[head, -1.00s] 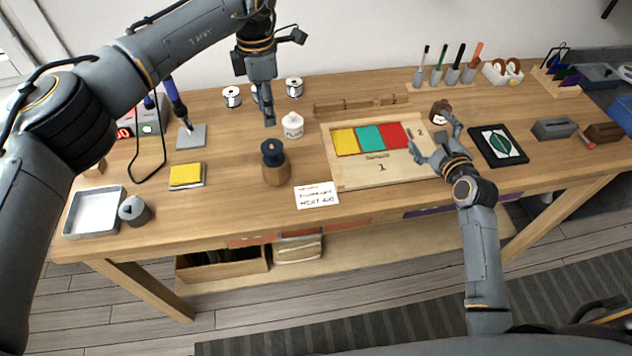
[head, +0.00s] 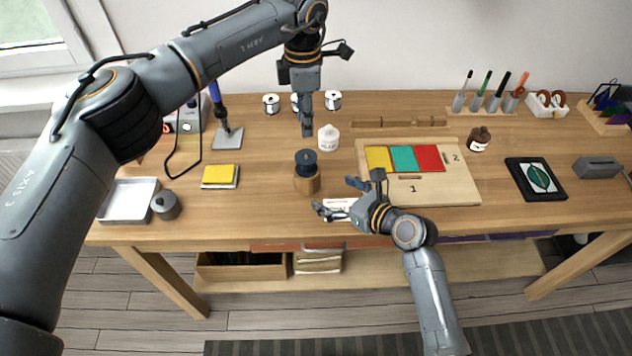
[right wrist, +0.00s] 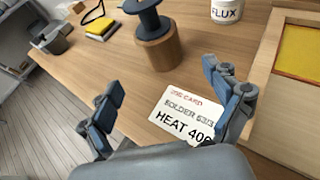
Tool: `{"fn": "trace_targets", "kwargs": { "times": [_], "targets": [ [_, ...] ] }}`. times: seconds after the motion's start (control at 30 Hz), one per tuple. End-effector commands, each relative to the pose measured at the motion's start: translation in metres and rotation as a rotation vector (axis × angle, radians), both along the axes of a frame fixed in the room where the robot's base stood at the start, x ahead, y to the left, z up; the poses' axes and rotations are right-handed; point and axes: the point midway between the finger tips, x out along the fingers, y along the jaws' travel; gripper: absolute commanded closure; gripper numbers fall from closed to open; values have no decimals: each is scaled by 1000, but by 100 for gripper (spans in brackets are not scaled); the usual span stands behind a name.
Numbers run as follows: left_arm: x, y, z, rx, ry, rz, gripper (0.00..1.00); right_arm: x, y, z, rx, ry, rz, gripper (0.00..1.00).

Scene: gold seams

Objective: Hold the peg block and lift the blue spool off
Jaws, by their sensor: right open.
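The peg block (head: 307,184) is a round wooden block standing upright on the table, left of the middle. The dark blue spool (head: 306,161) sits on top of it. In the right wrist view the block (right wrist: 158,50) and spool (right wrist: 150,18) show just beyond my fingers; the spool's top is cut off. My right gripper (head: 335,196) is open and empty, in front and to the right of the block, over the job card. My left gripper (head: 307,132) points down above and behind the spool, apart from it; its finger gap cannot be made out.
The white job card (head: 340,204) lies in front of the block. A white flux jar (head: 329,138) stands close behind it. A wooden board (head: 445,190) with coloured tiles is to the right. A yellow pad (head: 219,174) and a round grey container (head: 166,205) are to the left.

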Motion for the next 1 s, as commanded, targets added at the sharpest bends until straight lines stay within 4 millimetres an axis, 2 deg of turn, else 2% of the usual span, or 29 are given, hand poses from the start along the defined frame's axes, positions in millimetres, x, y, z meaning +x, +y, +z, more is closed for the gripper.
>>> {"fn": "trace_targets", "kwargs": {
  "times": [0.3,0.5,0.7,1.0],
  "targets": [
    [0,0,0,0,0,0,62,46,38,-24,-2,0,1,11],
    [0,0,0,0,0,0,62,66,54,-35,-2,-1,0,11],
    [0,0,0,0,0,0,62,74,60,-39,-3,-1,-1,11],
    [0,0,0,0,0,0,62,74,61,-40,-3,-2,-1,13]
  ]
}}
